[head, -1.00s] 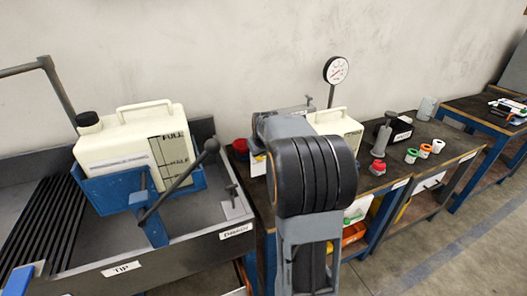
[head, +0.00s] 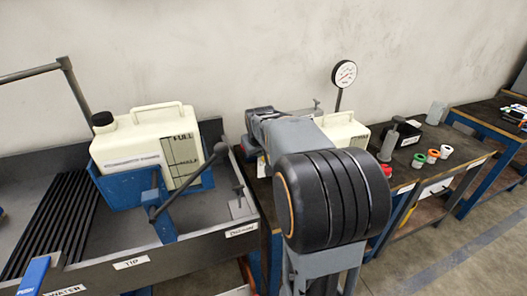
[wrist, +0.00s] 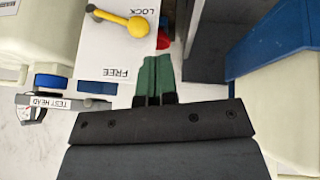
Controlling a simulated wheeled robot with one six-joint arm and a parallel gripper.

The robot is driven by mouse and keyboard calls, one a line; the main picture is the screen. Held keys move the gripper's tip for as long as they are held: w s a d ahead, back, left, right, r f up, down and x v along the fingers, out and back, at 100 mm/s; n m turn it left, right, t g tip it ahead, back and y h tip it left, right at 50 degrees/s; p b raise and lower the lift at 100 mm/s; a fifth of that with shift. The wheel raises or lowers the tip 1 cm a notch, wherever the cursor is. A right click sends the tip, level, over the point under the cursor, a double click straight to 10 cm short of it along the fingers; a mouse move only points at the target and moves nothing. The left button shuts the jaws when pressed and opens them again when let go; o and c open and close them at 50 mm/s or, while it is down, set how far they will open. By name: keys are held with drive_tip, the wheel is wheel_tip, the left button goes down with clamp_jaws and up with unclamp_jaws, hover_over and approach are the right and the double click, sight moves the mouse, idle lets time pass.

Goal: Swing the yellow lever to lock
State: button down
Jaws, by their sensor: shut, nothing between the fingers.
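The yellow lever (wrist: 120,21) shows in the wrist view at the top, on a white panel (wrist: 98,50). Its round yellow knob points right, just below the word LOCK. The word FREE (wrist: 115,73) is printed lower on the panel, nearer my gripper. My gripper (wrist: 154,62) has green fingertips pressed together with nothing between them. The tips appear just below and right of the knob, beside the panel's edge, with a visible gap to the lever. In the head view my arm hides the lever and the gripper's fingers.
A blue knob (wrist: 50,82) and a TEST HEAD label (wrist: 50,102) are at left in the wrist view. A blue-edged cream container is at right. In the head view, a cream tank (head: 150,145) sits in a blue cradle; a pressure gauge (head: 344,74) stands behind my arm.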

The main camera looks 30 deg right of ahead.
drive_tip(key=shift+s+a+r, duration=0.3)
drive_tip(key=shift+a+r, duration=0.25)
drive_tip(key=shift+r, duration=0.1)
drive_tip(key=s+a+f+n+g+y+p, duration=0.1)
drive_tip(key=s+a+f+g+y+p, duration=0.1)
drive_tip(key=s+a, duration=1.5)
drive_tip(key=shift+s+f+y+p, duration=0.2)
drive_tip(key=shift+s+y+p, duration=0.35)
drive_tip(key=shift+s, duration=0.35)
drive_tip(key=shift+d, duration=0.1)
